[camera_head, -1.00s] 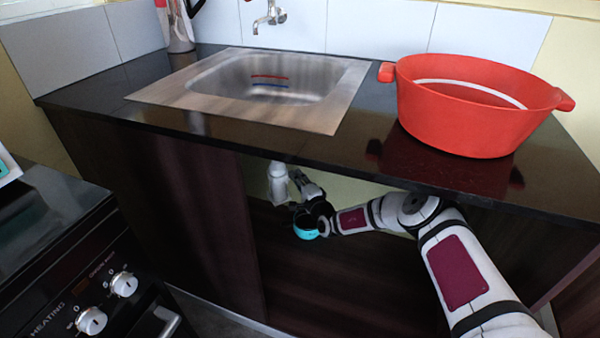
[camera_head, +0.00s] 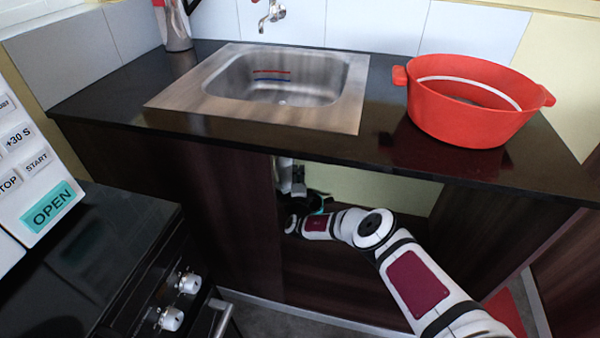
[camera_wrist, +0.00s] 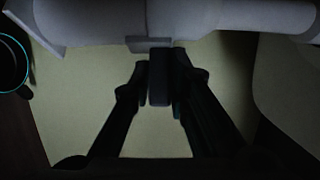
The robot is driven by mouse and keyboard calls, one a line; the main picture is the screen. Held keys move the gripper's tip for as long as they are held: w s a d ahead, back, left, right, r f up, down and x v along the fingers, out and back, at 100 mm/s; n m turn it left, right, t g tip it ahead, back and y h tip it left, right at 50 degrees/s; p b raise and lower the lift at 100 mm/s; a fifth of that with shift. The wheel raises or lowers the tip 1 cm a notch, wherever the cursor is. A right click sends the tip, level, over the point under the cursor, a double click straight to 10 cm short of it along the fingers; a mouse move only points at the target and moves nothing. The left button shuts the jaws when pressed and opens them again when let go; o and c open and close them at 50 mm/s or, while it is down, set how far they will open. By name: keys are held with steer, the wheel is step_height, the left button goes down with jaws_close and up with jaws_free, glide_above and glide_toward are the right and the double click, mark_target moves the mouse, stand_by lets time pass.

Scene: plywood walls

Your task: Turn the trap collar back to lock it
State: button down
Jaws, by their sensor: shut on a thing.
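Under the sink, the pale trap pipe (camera_head: 284,176) comes down just inside the cabinet opening. In the wrist view, the pale grey trap collar (camera_wrist: 215,18) lies across the top, with a short grey block on its lower edge. A dark tab (camera_wrist: 159,82) stands out from it towards me. My gripper (camera_wrist: 161,80) is shut on this tab, one finger on each side. In the head view my gripper (camera_head: 297,203) is small and dark beside the trap, and the collar is hard to make out there. The collar's turn angle cannot be told.
A dark container with a turquoise rim (camera_wrist: 27,75) is at the wrist view's left edge; turquoise shows by my gripper in the head view. The dark counter (camera_head: 350,155) overhangs my arm, with the steel sink (camera_head: 280,90) and red pot (camera_head: 465,115) above. The oven (camera_head: 165,275) stands left.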

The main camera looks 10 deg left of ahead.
steer(key=shift+d+f, duration=0.1)
steer(key=shift+d, duration=0.15)
steer(key=c, duration=1.5)
jaws_free()
steer(key=shift+a, duration=0.1)
steer(key=v, duration=1.2)
